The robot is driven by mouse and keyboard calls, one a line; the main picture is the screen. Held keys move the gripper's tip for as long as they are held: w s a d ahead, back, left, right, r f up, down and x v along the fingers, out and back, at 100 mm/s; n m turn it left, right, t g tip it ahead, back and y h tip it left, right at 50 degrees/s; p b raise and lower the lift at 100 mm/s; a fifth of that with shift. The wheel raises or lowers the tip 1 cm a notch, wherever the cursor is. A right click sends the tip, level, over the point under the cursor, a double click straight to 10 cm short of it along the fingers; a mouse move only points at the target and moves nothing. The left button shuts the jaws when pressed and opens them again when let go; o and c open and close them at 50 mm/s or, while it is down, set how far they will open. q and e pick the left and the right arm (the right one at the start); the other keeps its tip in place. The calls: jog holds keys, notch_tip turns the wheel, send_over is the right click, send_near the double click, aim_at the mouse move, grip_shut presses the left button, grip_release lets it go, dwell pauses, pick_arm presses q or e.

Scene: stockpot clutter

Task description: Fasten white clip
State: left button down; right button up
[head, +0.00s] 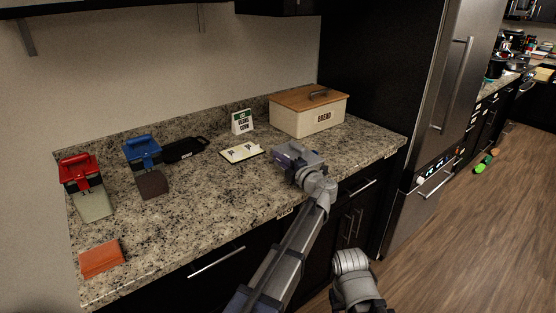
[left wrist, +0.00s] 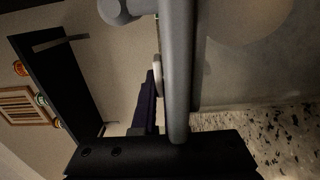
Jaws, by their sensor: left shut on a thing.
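My left gripper (head: 298,158) is over the front of the counter, before the bread box. In the left wrist view, a dark purple finger (left wrist: 147,100) of it stands beside a long grey bar (left wrist: 180,70). A small pale white piece (left wrist: 157,75) shows between this finger and the bar. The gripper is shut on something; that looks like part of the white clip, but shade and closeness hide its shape. I cannot make out the clip in the head view.
A bread box (head: 307,116) and a small sign (head: 242,121) stand at the back. An open booklet (head: 241,152) and a black board (head: 184,149) lie left of the gripper. Blue (head: 142,150) and red (head: 80,172) items and an orange-brown pad (head: 101,259) are farther left.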

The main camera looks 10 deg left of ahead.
dwell(0.5)
pick_arm(q)
jog(key=c, duration=1)
grip_release()
jog(key=shift+o, duration=0.2)
jog(key=shift+v, duration=3.9)
jog(key=shift+d, duration=0.15)
